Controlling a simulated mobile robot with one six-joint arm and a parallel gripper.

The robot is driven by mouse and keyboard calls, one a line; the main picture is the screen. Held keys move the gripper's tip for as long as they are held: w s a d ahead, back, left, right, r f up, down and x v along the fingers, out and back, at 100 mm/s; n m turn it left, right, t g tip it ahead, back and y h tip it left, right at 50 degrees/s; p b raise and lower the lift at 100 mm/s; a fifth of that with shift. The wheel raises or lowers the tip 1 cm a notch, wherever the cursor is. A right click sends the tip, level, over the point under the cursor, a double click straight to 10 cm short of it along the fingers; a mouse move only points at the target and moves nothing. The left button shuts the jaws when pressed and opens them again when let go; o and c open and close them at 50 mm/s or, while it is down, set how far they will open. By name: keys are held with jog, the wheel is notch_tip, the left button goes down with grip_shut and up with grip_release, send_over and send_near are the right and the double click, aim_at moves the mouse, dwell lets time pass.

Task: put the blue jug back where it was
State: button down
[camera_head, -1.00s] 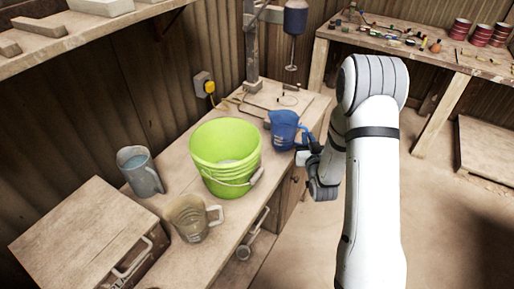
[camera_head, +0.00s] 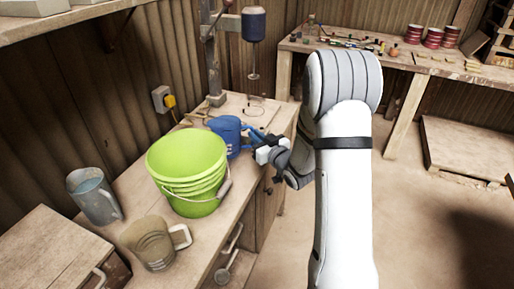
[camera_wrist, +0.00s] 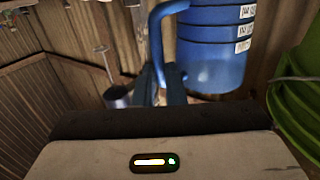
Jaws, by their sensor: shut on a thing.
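The blue jug (camera_head: 226,133) is at the bench's far part, just behind and right of the green bucket (camera_head: 186,185). My gripper (camera_head: 251,141) is beside it on the right. In the wrist view the jug (camera_wrist: 212,55) looks upright, with white labels on its side, and my gripper (camera_wrist: 162,82) is shut on its handle. The bucket (camera_wrist: 300,100) shows close by at the right edge there. I cannot tell whether the jug's base touches the bench; the bucket hides part of it.
A grey-blue jug (camera_head: 94,197) and a beige measuring jug (camera_head: 150,246) stand left of and in front of the bucket. A stand with a blue-headed mixer (camera_head: 254,25) rises behind. A yellow plug (camera_head: 168,101) is on the wall. The workbench (camera_head: 262,190) has drawer handles in front.

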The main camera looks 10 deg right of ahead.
jog(key=shift+f, duration=2.15)
jog(key=shift+f, duration=0.15)
jog(key=c, duration=1.5)
grip_release()
jog(key=shift+r, duration=0.2)
